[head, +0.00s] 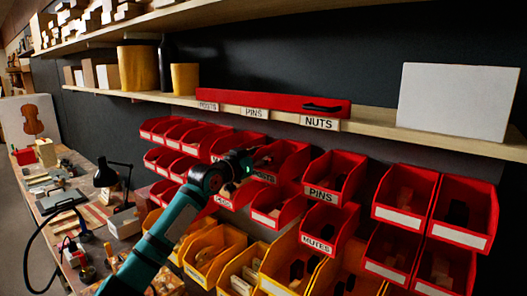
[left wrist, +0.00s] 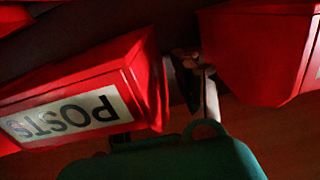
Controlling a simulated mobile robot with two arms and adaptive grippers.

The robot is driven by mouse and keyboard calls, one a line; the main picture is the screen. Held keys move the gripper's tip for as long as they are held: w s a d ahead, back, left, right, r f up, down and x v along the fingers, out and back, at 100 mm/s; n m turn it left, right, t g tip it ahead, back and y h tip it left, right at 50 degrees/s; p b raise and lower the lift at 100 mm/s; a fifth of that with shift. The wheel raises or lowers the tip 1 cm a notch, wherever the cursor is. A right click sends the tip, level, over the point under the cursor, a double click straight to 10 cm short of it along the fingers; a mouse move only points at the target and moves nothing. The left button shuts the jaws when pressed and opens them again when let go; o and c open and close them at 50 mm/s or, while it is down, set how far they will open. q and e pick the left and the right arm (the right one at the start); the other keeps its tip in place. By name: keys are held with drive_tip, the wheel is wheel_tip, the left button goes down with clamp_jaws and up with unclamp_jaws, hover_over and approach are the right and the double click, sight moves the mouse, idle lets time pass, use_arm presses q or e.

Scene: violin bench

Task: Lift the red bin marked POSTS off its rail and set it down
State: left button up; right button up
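The red bin marked POSTS (head: 290,157) hangs in the upper row of red bins in the head view, left of the red PINS bin (head: 341,171). In the left wrist view the POSTS bin (left wrist: 95,68) fills the left side, with its label upside down. My left gripper (head: 250,160) is at the left side of this bin in the head view. In the left wrist view its finger parts (left wrist: 195,75) show in the gap between the POSTS bin and another red bin (left wrist: 257,50). Whether the fingers touch or grip the wall is too dark to tell. My right gripper is out of view.
A red MUTES bin (head: 328,222) and yellow bins (head: 215,250) hang below. A wooden shelf (head: 375,120) with a red strip (head: 285,102) runs above. A bench (head: 75,200) with a black lamp (head: 107,175) and tools stands at the left.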

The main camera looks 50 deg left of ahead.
use_arm(q)
clamp_jaws()
idle(0.9)
